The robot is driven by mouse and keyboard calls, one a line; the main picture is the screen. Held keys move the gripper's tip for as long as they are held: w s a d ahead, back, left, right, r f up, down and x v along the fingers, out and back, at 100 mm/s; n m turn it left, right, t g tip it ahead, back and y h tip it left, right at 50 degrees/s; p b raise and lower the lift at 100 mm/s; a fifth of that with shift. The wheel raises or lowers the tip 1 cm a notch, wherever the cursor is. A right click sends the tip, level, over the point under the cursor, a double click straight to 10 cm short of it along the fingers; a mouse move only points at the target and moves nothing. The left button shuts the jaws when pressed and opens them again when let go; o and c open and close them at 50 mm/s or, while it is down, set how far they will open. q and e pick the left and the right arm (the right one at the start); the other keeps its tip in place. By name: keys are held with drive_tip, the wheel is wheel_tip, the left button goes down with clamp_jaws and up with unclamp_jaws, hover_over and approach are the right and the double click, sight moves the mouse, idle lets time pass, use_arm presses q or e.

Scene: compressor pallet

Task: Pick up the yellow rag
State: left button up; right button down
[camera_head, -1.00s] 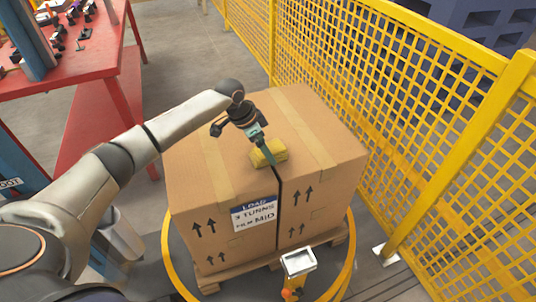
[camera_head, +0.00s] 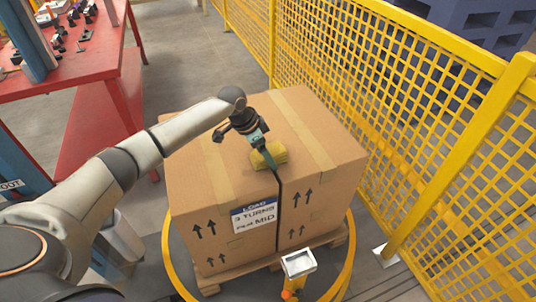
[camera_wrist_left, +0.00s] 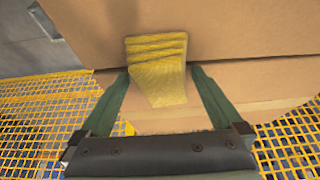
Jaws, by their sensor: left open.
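The yellow rag (camera_head: 268,155) lies folded on top of the cardboard box (camera_head: 215,165), near the dark seam at its front edge. My left gripper (camera_head: 267,156) is right at the rag, coming down over it from behind. In the left wrist view the rag (camera_wrist_left: 158,72) sits between the two green fingers of the left gripper (camera_wrist_left: 158,80). The fingers are open, one on each side of the rag, with small gaps. My right gripper is not in view.
The box stands on a wooden pallet (camera_head: 208,284) inside a yellow ring (camera_head: 167,250). A yellow mesh fence (camera_head: 400,110) runs along the right. A red table (camera_head: 75,65) with small parts stands at the upper left. A white-topped post (camera_head: 298,263) stands in front of the box.

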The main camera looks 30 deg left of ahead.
sight(272, 150)
use_arm(q)
drive_tip(key=c, duration=1.4)
wheel_tip(272, 150, up, 4)
drive_tip(key=shift+r, duration=0.1)
drive_tip(key=s+d+r+p, duration=0.1)
drive_tip(key=s+d+r, duration=0.1)
drive_tip(key=s+r, duration=0.2)
drive_tip(key=s+d+r, duration=0.2)
drive_tip(key=s+r, duration=0.3)
drive_tip(key=s, duration=0.4)
drive_tip(key=shift+s+d+r+p, duration=0.15)
drive_tip(key=shift+d+p, duration=0.1)
drive_tip(key=shift+p, duration=0.1)
drive_tip(key=o, duration=1)
drive_tip(key=c, duration=0.7)
